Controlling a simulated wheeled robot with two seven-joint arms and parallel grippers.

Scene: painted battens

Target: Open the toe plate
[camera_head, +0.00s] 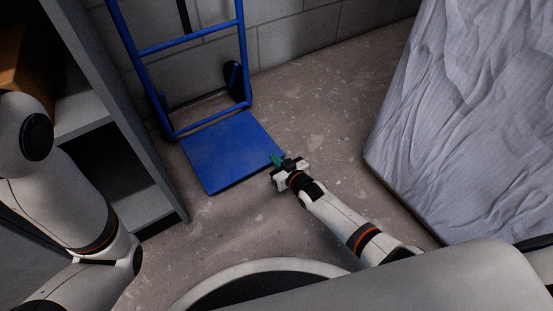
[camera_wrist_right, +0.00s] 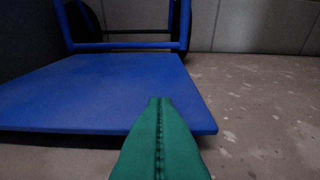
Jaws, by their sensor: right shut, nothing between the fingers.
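A blue hand truck (camera_head: 190,42) stands against the grey wall, its toe plate (camera_head: 228,152) folded down and lying flat, close to the floor. The plate also fills the left of the right wrist view (camera_wrist_right: 90,95). My right gripper (camera_head: 277,160) is at the plate's right front corner, its green fingers shut and empty. In the right wrist view the closed fingertips (camera_wrist_right: 160,102) overlap the plate's near edge; I cannot tell whether they touch it. My left arm shows at the left, but its gripper is out of view.
A grey shelf unit (camera_head: 135,120) stands close on the left, with a cardboard box (camera_head: 25,65) on it. A mattress-like grey-white covered object (camera_head: 455,120) is on the right. Bare concrete floor (camera_head: 325,110) lies between the plate and that object.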

